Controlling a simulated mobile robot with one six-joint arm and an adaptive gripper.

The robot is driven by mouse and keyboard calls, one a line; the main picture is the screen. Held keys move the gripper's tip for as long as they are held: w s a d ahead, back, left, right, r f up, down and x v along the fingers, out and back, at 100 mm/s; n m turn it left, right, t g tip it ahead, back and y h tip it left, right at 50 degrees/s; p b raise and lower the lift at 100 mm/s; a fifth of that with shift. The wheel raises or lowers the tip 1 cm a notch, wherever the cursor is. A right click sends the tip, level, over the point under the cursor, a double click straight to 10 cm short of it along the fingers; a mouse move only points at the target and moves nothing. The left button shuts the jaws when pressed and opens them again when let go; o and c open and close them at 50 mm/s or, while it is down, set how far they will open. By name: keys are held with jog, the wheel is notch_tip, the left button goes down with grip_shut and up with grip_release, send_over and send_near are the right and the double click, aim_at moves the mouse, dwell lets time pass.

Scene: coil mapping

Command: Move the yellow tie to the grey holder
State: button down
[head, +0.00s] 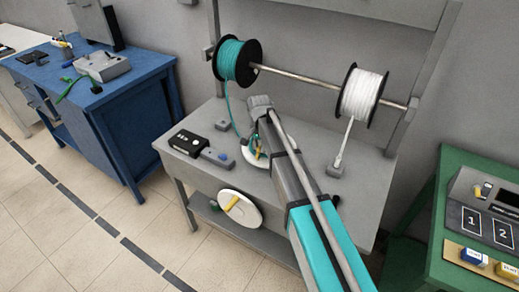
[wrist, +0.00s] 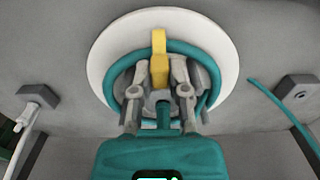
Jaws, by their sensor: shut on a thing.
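The yellow tie (wrist: 159,42) stands up between my gripper's fingertips (wrist: 160,76) in the wrist view. My gripper is shut on it. A teal coil (wrist: 190,46) curves around the fingers and the tie, in front of a round white disc (wrist: 110,50). In the head view my arm partly covers the white disc (head: 254,161), and a small bit of yellow (head: 257,154) shows there. The fingers hide the middle of the disc. I cannot tell which grey part is the grey holder.
A teal spool (head: 231,60) and a white spool (head: 357,98) hang on a rod above the grey bench (head: 300,203). A control box (head: 188,142) lies left. Small grey blocks (wrist: 297,88) flank the coil.

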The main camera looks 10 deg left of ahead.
aim_at(259, 147)
jog(key=shift+r+p, duration=1.05)
jog(key=shift+r, duration=0.05)
dwell(0.6)
jog(key=shift+r+p, duration=1.6)
